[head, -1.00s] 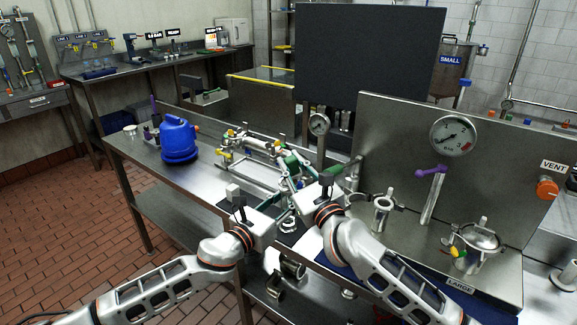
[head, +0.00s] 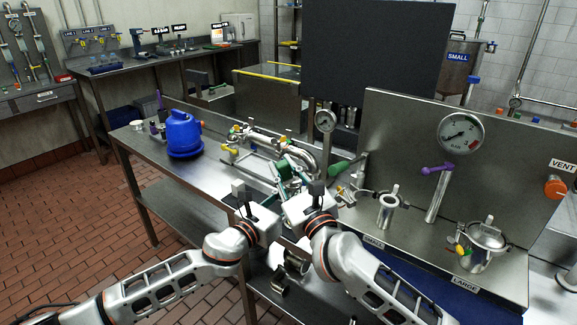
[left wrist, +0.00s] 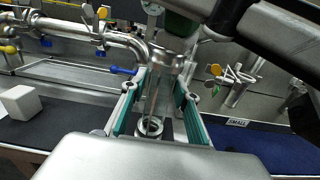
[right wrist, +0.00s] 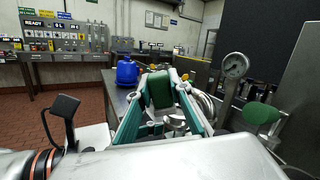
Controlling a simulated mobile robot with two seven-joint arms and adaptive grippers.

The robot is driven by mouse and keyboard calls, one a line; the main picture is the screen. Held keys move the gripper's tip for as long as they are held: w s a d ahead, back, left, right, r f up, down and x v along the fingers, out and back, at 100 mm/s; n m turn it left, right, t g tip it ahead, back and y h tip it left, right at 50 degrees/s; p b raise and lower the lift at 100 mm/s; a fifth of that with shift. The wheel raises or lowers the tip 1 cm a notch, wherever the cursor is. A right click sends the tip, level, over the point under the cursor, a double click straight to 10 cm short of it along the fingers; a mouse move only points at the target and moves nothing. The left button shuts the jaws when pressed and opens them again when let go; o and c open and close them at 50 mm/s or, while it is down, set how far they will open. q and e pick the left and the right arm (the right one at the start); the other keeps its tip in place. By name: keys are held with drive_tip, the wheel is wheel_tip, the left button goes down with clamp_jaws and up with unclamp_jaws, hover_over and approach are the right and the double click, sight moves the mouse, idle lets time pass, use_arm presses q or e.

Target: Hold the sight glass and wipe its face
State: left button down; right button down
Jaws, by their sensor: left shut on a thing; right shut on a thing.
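The sight glass (left wrist: 158,100) is a clear cylinder with metal ends, standing nearly upright in the left wrist view. My left gripper (left wrist: 160,105) is shut around it, one teal finger on each side; its lower ring shows between the fingers. My right gripper (right wrist: 162,95) is shut on a dark green wiping pad (right wrist: 160,88). In the left wrist view the pad (left wrist: 180,22) is at the top of the glass; I cannot tell whether they touch. In the head view my left gripper (head: 277,190) and right gripper (head: 293,175) are close together and largely hide the glass.
A blue jug (head: 181,133) stands on the steel bench (head: 190,172) at left. Valved piping (head: 262,137) lies behind the grippers. A gauge (head: 325,121), a green paddle-shaped part (head: 345,166), and a steel panel (head: 400,150) with metal vessels are on the right.

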drive_tip(key=shift+s+a, duration=0.1)
drive_tip(key=shift+a, duration=0.05)
drive_tip(key=shift+w+d+f, duration=0.1)
drive_tip(key=shift+w+d, duration=0.8)
drive_tip(key=shift+w, duration=0.3)
drive_tip(key=shift+w+d, duration=0.85)
drive_tip(key=shift+w, duration=0.3)
drive_tip(key=shift+s+a, duration=0.9)
drive_tip(key=shift+s, duration=0.3)
drive_tip(key=shift+s+a, duration=0.85)
drive_tip(key=shift+s, duration=0.3)
drive_tip(key=shift+r, duration=3.15)
drive_tip(key=shift+r, duration=0.1)
drive_tip(key=shift+r, duration=1.4)
